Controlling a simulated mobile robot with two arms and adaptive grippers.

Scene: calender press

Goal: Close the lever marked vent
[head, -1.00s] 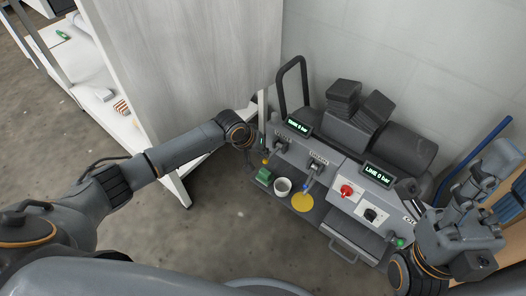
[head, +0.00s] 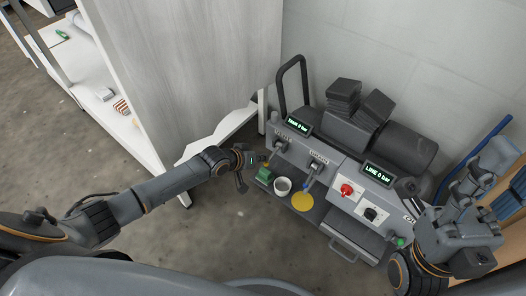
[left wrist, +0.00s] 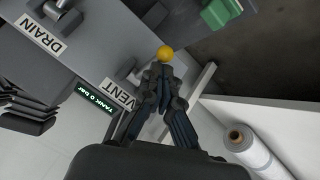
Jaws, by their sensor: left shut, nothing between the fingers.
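The vent lever, with a yellow ball knob (left wrist: 165,52), sticks out from the grey machine beside the VENT label (left wrist: 121,95). In the head view its grey body (head: 281,146) is at the panel's left end, and its knob is small beside my gripper. My left gripper (head: 263,160) is shut and empty, its fingers (left wrist: 164,70) pointing at the knob. The tips overlap the knob's lower edge in the left wrist view; I cannot tell whether they touch. My right gripper (head: 470,185) is at the far right, away from the lever; its jaw state is unclear.
The drain lever (head: 315,167) stands right of the vent lever. The tank display (head: 299,126) reads 0 bar. A pale cabinet (head: 190,75) stands close at the left.

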